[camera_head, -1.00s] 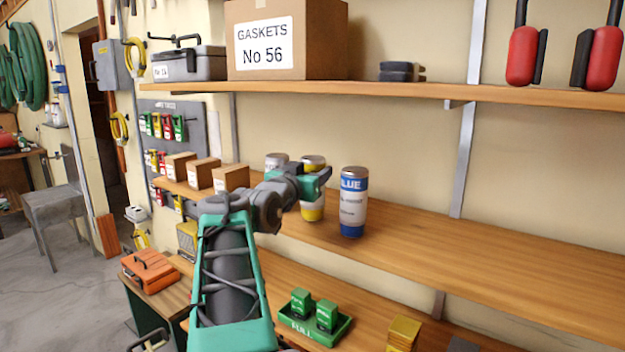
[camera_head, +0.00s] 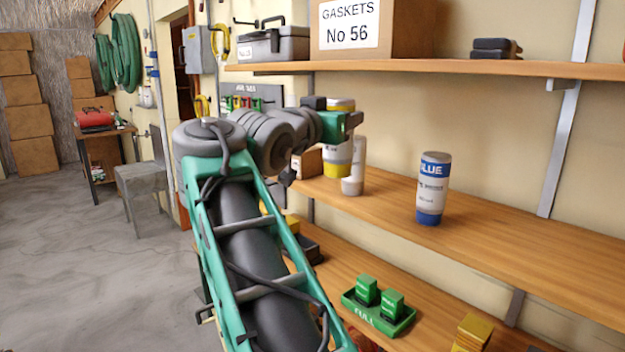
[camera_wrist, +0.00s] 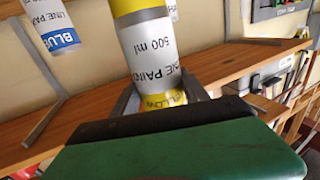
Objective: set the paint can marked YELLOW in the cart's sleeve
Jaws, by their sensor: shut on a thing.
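The YELLOW paint can (camera_head: 338,158), white-labelled with yellow bands, is in my gripper (camera_head: 345,122), which is shut on it. In the head view the can hangs at the left part of the middle shelf, its base higher in the picture than the base of a pale can (camera_head: 356,170) beside it. In the wrist view the held can (camera_wrist: 160,50) shows "LINE PAINT", "500 ml" and part of "YELLOW"; my gripper (camera_wrist: 160,98) closes around its yellow end. A BLUE paint can (camera_head: 432,190) stands upright on the shelf to the right. The cart and its sleeve do not show.
The middle shelf (camera_head: 500,232) is bare right of the BLUE can. An upper shelf (camera_head: 450,68) carries a GASKETS box (camera_head: 405,30) and a grey toolbox (camera_head: 273,45). Below, a green tray (camera_head: 365,312) holds green containers. Open floor (camera_head: 90,250) lies left, with a grey stool (camera_head: 145,185).

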